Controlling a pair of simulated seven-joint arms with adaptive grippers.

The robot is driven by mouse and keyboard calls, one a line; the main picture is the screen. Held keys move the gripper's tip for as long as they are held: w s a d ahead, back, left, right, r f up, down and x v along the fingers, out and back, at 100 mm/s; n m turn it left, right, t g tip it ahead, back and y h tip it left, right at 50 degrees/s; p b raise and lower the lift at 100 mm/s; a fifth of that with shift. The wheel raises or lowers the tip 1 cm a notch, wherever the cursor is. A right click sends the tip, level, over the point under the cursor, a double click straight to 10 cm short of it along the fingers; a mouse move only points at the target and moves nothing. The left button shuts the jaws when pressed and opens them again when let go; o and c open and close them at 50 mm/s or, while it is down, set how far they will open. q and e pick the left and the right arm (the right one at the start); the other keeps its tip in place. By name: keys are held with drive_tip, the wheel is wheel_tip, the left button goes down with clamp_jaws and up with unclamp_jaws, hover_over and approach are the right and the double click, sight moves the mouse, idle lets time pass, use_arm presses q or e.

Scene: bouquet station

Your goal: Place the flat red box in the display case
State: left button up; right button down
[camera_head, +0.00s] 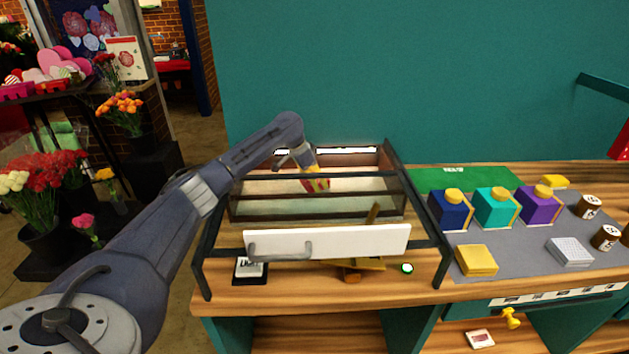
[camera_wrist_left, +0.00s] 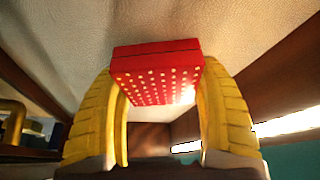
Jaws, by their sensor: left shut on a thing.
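The flat red box (camera_wrist_left: 158,80) has white dots and sits between the yellow fingers in the left wrist view. My left gripper (camera_head: 316,184) is shut on it, with one finger on each side. In the head view the gripper points down inside the dark-framed display case (camera_head: 419,217), toward its back. Only a small part of the box shows there. A pale textured surface lies close beyond the box in the wrist view; I cannot tell whether they touch. A white panel (camera_head: 350,240) with a grey handle stands at the case's front. My right gripper is not in view.
Black bars cross the case near my left arm. A dark label card (camera_head: 250,270) and a wooden piece (camera_head: 360,265) lie at the front. To the right, a grey mat (camera_head: 520,243) holds blue, teal and purple boxes, a yellow box (camera_head: 476,260) and several small items.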

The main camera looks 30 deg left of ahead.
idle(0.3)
use_arm(q)
drive_tip(key=o, duration=1.4)
drive_tip(key=shift+f, duration=0.1)
drive_tip(key=shift+v, duration=2.9)
